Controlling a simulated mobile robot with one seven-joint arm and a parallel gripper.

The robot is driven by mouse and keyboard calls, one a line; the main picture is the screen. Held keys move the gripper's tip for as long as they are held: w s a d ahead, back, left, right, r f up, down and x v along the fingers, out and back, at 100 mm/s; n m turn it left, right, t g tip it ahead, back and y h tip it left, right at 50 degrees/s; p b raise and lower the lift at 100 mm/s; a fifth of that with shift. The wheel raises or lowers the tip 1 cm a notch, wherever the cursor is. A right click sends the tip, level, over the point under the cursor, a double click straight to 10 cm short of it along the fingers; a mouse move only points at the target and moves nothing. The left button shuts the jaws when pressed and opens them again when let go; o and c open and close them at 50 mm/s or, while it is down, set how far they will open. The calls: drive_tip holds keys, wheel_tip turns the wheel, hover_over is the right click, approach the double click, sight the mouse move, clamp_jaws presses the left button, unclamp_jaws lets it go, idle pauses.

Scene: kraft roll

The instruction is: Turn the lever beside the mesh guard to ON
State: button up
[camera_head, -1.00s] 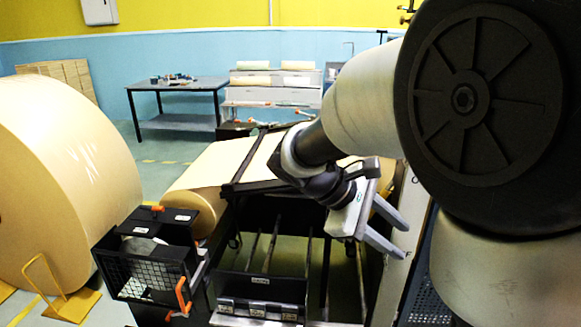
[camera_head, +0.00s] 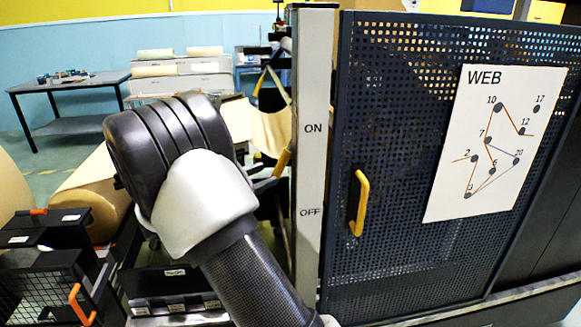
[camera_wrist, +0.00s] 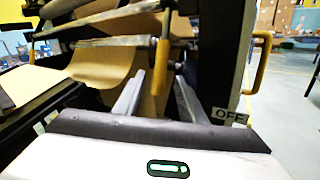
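The lever has a yellow grip. In the head view the lever (camera_head: 283,162) shows just left of a pale post (camera_head: 311,250), slanting down at a height between the post's ON and OFF labels. In the wrist view the lever (camera_wrist: 162,65) hangs downward, with the OFF label to its lower right. My gripper (camera_wrist: 159,80) is open, its fingers on either side of the lever's lower end in that picture; I cannot tell if they touch it. My own arm hides the gripper in the head view. The dark mesh guard (camera_head: 400,130) stands right of the post.
A fixed yellow handle (camera_head: 359,203) is on the mesh guard, beside a WEB diagram sheet (camera_head: 495,140). A kraft roll (camera_head: 92,190) and a small mesh-fronted black box with orange handles (camera_head: 40,285) are on the left. A table (camera_head: 70,85) stands behind.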

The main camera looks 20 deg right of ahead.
sight(286, 155)
drive_tip(key=b+x, duration=0.1)
drive_tip(key=x, duration=0.9)
drive_tip(key=shift+d, duration=0.15)
clamp_jaws()
